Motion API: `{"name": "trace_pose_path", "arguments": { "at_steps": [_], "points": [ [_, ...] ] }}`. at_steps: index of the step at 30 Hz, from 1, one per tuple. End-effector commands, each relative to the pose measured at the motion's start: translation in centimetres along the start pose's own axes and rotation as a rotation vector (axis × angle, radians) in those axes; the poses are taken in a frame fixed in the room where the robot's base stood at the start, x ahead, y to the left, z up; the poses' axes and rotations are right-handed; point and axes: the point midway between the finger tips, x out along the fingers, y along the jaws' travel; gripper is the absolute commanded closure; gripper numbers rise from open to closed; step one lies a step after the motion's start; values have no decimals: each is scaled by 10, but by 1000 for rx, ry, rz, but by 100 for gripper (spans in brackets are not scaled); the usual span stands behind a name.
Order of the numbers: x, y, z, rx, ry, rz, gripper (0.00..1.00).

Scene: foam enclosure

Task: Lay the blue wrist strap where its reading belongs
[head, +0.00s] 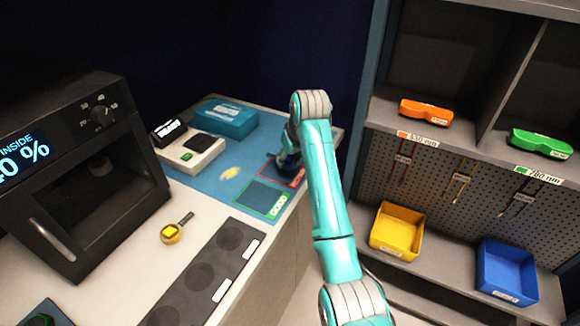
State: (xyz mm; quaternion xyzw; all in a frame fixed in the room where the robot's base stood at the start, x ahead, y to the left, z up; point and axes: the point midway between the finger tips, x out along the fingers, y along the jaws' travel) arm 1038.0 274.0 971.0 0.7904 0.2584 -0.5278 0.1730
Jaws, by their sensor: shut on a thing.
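My gripper (287,160) is at the far right of the blue mat (212,178), low over the red-outlined area (290,174). It is shut on a small dark-blue thing, which appears to be the blue wrist strap; the fingers and arm hide most of it. I cannot tell whether the strap touches the mat. The green-outlined area (262,199), nearer to me, is empty. A pale tester (188,155) with a dark plate, a green spot and a black display stands on the mat's left; I cannot read its display clearly.
A teal box (225,118) stands behind the tester. A dark strip with round recesses (205,272) runs along the front.

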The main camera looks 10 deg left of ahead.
Motion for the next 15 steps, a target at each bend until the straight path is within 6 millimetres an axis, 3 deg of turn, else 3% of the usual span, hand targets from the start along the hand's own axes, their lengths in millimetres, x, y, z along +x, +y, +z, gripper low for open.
{"name": "trace_pose_path", "arguments": {
  "at_steps": [9, 15],
  "points": [
    [32, 0, 14, 1, -1, 0, 76],
    [33, 0, 14, 0, 1, 0, 76]
  ]
}}
